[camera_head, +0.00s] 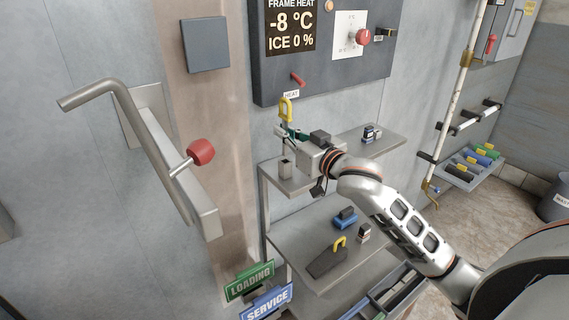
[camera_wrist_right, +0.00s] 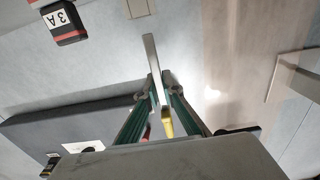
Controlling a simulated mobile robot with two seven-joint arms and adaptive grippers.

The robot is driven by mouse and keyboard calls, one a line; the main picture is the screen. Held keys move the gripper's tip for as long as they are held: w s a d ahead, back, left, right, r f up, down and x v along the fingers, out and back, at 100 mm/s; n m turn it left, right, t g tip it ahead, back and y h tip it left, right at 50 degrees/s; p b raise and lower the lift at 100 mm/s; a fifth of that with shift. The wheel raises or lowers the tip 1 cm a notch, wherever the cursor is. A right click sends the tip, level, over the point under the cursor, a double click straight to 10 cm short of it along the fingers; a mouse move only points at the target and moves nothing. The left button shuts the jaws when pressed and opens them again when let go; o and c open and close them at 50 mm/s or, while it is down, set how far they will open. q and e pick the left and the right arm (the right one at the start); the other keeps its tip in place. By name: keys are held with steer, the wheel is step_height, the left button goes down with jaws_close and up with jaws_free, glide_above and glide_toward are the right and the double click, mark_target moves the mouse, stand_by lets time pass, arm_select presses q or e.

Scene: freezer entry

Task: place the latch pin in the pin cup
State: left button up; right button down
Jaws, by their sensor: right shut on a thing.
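The latch pin shows a yellow loop handle (camera_head: 286,107) in the head view, standing up above the fingers of my right gripper (camera_head: 288,132). In the wrist view my right gripper (camera_wrist_right: 160,88) is shut on the pin, whose grey metal shank (camera_wrist_right: 151,58) runs between the green fingers, with the yellow part (camera_wrist_right: 167,122) toward the palm. A small grey square cup, apparently the pin cup (camera_head: 286,170), stands on the upper shelf, below and apart from the gripper. The pin's lower end is hidden in the head view. My left gripper is not in view.
The upper shelf (camera_head: 387,149) also holds a small dark-and-white block (camera_head: 371,134). The lower shelf holds a grey wedge (camera_head: 327,261) with a yellow handle and a blue block (camera_head: 345,217). A control panel (camera_head: 276,82) hangs behind. A long door lever (camera_head: 150,150) projects at left.

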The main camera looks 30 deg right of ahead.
mark_target(286, 155)
step_height(286, 155, down, 6)
steer(key=shift+f+b, duration=0.25)
steer(key=shift+b, duration=0.4)
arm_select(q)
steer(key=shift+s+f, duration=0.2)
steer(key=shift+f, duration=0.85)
arm_select(e)
steer(key=shift+r, duration=0.1)
steer(key=c, duration=2.2)
jaws_free()
steer(key=shift+f, duration=0.2)
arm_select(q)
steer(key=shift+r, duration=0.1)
arm_select(e)
steer(key=shift+r, duration=0.1)
